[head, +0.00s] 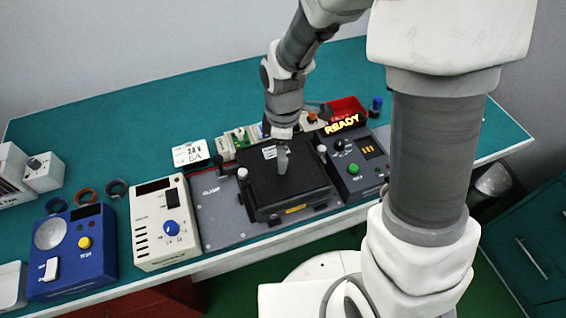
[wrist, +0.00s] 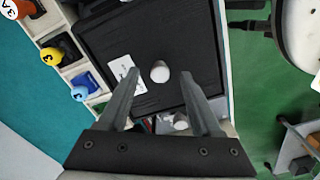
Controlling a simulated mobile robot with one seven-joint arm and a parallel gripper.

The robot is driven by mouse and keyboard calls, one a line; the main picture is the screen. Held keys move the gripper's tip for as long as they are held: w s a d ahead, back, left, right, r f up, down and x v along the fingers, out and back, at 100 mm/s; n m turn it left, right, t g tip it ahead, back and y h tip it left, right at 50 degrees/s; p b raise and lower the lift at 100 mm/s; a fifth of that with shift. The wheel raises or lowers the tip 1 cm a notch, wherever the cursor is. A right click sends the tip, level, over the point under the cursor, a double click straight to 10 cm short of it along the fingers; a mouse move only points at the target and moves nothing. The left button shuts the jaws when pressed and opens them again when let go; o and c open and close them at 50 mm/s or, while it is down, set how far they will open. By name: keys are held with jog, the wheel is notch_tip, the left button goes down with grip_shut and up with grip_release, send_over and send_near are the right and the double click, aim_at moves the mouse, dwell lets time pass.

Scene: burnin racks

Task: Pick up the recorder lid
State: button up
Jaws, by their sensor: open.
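The recorder lid (head: 300,185) appears as the black top of a black box on a grey plate, with a white label and a yellow sticker on the front. In the wrist view the dark lid (wrist: 195,40) fills the upper middle, with a white label and a pale round knob (wrist: 160,72). My gripper (head: 282,160) is over the lid in the head view. In the wrist view my gripper (wrist: 160,77) is open, its fingertips on either side of the knob. I cannot tell whether they touch it or how high they are.
Left of the grey plate (head: 222,210) stand a beige unit (head: 163,222) and a blue unit (head: 72,250). A dark panel marked READY (head: 342,125) and a red bin (head: 345,107) are to the right and behind. Bare teal bench (head: 100,130) lies at the back left.

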jog(key=shift+f, duration=0.55)
grip_shut()
